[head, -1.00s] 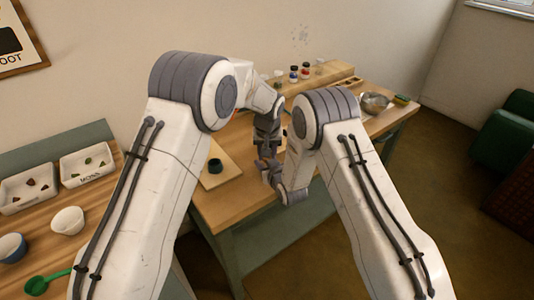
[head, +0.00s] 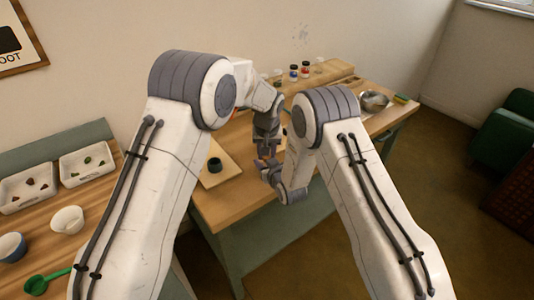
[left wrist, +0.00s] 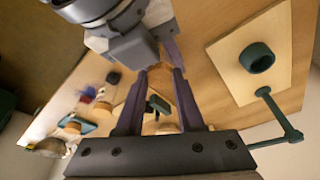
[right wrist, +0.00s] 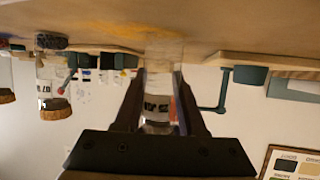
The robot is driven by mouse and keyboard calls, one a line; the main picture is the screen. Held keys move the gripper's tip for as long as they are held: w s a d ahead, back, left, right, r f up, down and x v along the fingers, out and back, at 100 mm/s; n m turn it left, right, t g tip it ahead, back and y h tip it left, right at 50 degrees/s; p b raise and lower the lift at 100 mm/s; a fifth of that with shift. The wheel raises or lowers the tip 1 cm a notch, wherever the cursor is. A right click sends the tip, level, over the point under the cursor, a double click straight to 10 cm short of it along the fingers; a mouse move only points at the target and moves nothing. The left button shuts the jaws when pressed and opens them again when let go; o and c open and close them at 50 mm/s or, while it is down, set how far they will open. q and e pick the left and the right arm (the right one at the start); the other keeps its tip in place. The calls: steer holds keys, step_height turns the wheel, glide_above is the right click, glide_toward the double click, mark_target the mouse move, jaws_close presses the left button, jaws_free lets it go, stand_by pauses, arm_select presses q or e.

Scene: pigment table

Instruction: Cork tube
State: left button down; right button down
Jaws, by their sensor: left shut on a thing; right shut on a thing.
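My right gripper (right wrist: 158,110) is shut on a clear glass tube (right wrist: 157,104) with a printed label, seen in the right wrist view. My left gripper (head: 266,152) points down over the table, close by my right gripper (head: 268,172). In the left wrist view, the left fingers (left wrist: 158,75) stand slightly apart on a small tan thing, seemingly the cork; it blends with the wood behind and is hard to make out. My right gripper's grey body shows just beyond those fingertips. Whether cork and tube touch is hidden.
A pale board (head: 218,165) with a dark green ring (head: 214,164) lies left of the grippers. Small jars (head: 300,71) stand along the back; a metal bowl (head: 374,101) is at the right. Another corked vial (right wrist: 53,80) shows in the right wrist view. White trays (head: 86,163) sit on the left table.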

arm_select(q)
steer(key=shift+r, duration=0.35)
stand_by(0.7)
steer(key=shift+s+f, duration=0.1)
steer(key=shift+f, duration=0.85)
stand_by(0.7)
steer(key=shift+r, duration=0.35)
steer(key=shift+s, duration=0.1)
steer(key=shift+r, duration=0.5)
stand_by(0.6)
